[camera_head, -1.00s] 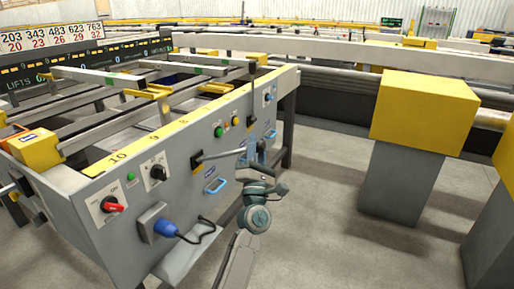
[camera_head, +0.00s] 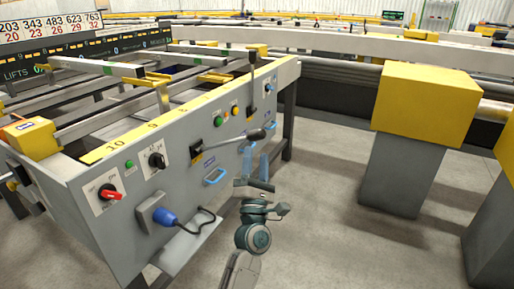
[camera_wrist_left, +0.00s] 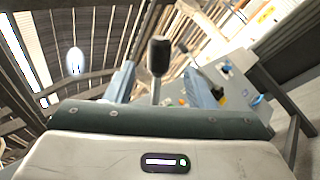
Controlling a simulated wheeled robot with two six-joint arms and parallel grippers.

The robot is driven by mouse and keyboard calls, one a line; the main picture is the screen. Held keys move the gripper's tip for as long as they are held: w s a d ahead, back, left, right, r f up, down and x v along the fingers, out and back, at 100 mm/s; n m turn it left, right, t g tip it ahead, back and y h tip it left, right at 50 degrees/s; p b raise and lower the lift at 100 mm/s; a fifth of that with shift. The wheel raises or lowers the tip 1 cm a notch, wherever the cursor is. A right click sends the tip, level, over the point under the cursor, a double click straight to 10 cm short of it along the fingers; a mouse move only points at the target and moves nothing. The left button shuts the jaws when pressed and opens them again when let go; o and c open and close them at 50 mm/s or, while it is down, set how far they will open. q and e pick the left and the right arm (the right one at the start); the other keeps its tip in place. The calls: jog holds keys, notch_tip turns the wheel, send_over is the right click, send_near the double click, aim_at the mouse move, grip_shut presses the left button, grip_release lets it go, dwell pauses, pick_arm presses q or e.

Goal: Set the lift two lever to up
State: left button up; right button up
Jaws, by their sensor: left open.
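Two levers stand on the grey side panel of the table in the head view. The nearer lever (camera_head: 225,143) sticks out to the right, close to level, with a black knob; it also shows in the left wrist view (camera_wrist_left: 158,58). The farther lever (camera_head: 254,85) points up, its black knob above the table edge. I cannot read which is lift two. My left gripper (camera_head: 256,153) is open, its blue fingers pointing up just below the nearer knob. In the wrist view that knob appears between the fingers; contact cannot be told. My right gripper is not in view.
The panel (camera_head: 135,222) also carries a red switch (camera_head: 110,192), a black dial (camera_head: 157,161), a blue plug (camera_head: 163,216) with a cable, and green and yellow buttons. Yellow-topped grey pillars (camera_head: 425,105) stand at the right. The floor between is clear.

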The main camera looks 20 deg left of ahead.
pick_arm(q)
jog(key=shift+b+v, duration=0.35)
jog(key=shift+v, duration=1.5)
